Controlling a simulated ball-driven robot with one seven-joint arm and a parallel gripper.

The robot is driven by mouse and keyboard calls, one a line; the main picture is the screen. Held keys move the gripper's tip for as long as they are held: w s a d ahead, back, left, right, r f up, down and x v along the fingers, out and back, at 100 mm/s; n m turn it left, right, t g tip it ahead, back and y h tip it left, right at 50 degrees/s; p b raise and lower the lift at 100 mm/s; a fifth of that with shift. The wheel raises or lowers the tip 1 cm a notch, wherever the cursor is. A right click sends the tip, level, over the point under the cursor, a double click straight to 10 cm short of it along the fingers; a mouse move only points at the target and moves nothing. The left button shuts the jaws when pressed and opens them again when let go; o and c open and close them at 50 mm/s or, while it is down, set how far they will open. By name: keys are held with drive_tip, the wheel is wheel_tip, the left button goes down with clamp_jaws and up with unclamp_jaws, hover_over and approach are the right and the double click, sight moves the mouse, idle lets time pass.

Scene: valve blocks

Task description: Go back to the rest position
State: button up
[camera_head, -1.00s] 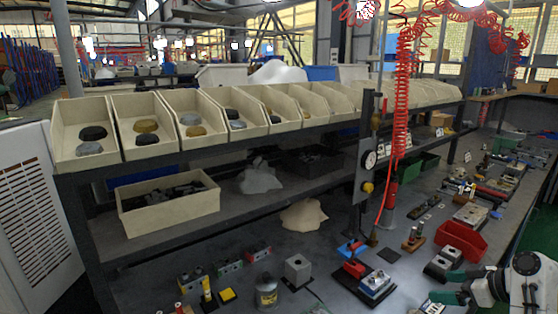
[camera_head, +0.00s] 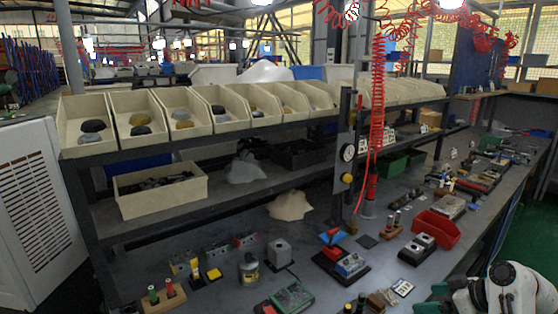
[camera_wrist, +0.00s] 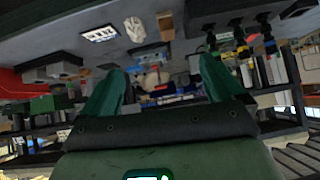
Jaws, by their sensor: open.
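My gripper shows in the wrist view (camera_wrist: 158,95) with two green fingers spread apart and nothing between them. In the head view, part of my arm's white end and a green finger (camera_head: 428,308) show at the lower right, over the bench's front edge; the fingertips are mostly out of frame there. Valve blocks stand on the grey bench (camera_head: 215,297): a grey block (camera_head: 279,250), a red and blue valve block on a dark plate (camera_head: 340,258), and a green block (camera_head: 293,298). None of them is in the gripper.
A red bin (camera_head: 437,229) stands on the bench near my arm. A shelf of cream bins (camera_head: 88,118) runs along the back, with a larger cream bin (camera_head: 160,190) below. A post with a gauge (camera_head: 348,153) and a hanging red coiled hose (camera_head: 377,100) rise from the bench.

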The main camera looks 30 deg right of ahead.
drive_tip(key=s+a+f+g, duration=0.1)
drive_tip(key=a+f+g, duration=0.1)
drive_tip(key=a+f, duration=0.35)
drive_tip(key=s+a+f+g+y, duration=0.1)
drive_tip(key=a+f, duration=0.1)
drive_tip(key=a, duration=0.7)
drive_tip(key=s+a+f+g, duration=0.15)
drive_tip(key=a+f, duration=0.25)
drive_tip(key=a, duration=0.4)
drive_tip(key=s+a+f+m+g+h, duration=0.1)
drive_tip(key=s+a+g, duration=0.3)
drive_tip(key=s+a, duration=0.5)
drive_tip(key=shift+s+a+h, duration=0.4)
drive_tip(key=shift+s+h, duration=0.3)
drive_tip(key=shift+s, duration=0.85)
